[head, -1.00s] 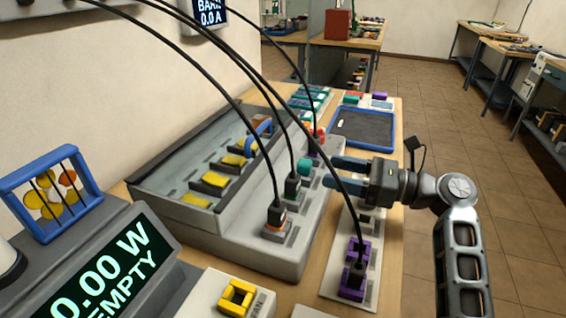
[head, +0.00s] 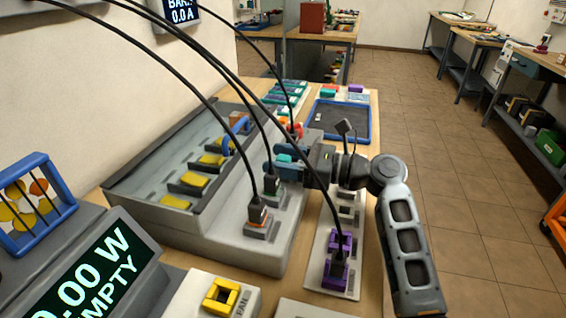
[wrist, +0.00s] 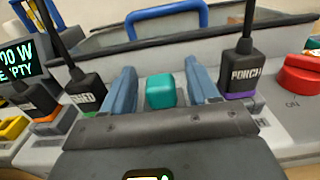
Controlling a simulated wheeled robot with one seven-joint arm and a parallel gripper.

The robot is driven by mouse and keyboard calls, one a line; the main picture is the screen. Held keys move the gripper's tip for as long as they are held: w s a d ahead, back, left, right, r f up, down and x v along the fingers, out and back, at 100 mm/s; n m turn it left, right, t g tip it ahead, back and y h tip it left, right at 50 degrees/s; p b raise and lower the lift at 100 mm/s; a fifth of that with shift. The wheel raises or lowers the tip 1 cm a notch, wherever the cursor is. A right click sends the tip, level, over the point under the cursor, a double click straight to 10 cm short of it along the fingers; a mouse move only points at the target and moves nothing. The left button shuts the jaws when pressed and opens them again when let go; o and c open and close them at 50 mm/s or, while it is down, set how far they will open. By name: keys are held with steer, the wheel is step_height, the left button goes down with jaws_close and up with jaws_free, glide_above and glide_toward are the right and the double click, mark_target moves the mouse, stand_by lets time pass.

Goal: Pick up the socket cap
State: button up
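The socket cap, a small teal block (wrist: 160,91), sits on the grey sloped unit (head: 215,228), between two black plugs. It also shows in the head view (head: 284,158), partly hidden by my fingers. My gripper (wrist: 162,88) is open, with one blue-grey finger on each side of the cap. A gap shows between the cap and each finger in the wrist view. In the head view my gripper (head: 279,160) reaches in from the right. The cap's lower part is hidden by my gripper's body.
A black plug marked PORCH (wrist: 243,72) stands close right of my fingers, and another plug (wrist: 86,92) close left. Their cables arch overhead. A red knob (wrist: 300,76) is farther right. A blue handle (wrist: 166,14) rises behind. A blue-rimmed tray (head: 369,125) lies beyond.

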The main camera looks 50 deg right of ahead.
steer(key=c, duration=0.9)
steer(key=shift+r, duration=0.1)
steer(key=shift+c, duration=0.2)
